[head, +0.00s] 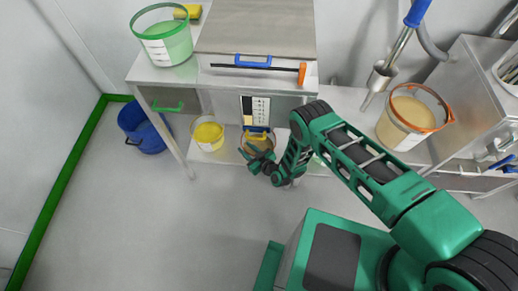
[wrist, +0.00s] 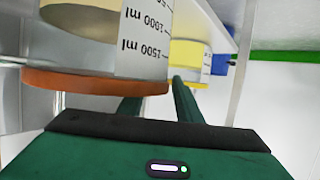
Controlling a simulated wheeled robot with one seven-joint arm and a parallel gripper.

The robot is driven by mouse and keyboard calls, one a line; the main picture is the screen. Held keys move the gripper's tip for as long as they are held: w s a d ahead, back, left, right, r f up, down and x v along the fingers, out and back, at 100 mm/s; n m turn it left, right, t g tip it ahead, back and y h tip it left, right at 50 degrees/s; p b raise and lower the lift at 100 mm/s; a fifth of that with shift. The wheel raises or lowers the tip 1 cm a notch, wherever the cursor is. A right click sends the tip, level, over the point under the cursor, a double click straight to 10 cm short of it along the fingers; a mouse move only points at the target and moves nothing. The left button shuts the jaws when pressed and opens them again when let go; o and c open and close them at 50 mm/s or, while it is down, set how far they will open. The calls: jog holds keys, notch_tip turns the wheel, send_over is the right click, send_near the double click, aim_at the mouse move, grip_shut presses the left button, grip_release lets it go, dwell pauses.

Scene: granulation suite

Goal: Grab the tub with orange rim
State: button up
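In the wrist view, which looks upside down, a clear tub with an orange rim (wrist: 95,82) and a millilitre scale fills the upper left, close to my gripper. In the head view a tub with tan contents (head: 257,143) stands on the lower shelf, partly hidden by my gripper (head: 258,158). Another tub with an orange rim (head: 408,117) stands on the bench at the right, away from my gripper. My gripper's two green fingers (wrist: 158,105) are apart in the wrist view. Their tips are hidden, and I see no grip on the tub.
A yellow tub (head: 208,133) stands left of the shelf tub; it shows in the wrist view (wrist: 188,55). A blue bucket (head: 145,128) is on the floor. A green-rimmed tub (head: 165,36) and a steel box (head: 258,35) are on the bench above. Floor at left is clear.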

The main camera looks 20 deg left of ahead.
jog(key=shift+a, duration=0.1)
grip_shut()
jog(key=shift+f, duration=0.15)
dwell(1.3)
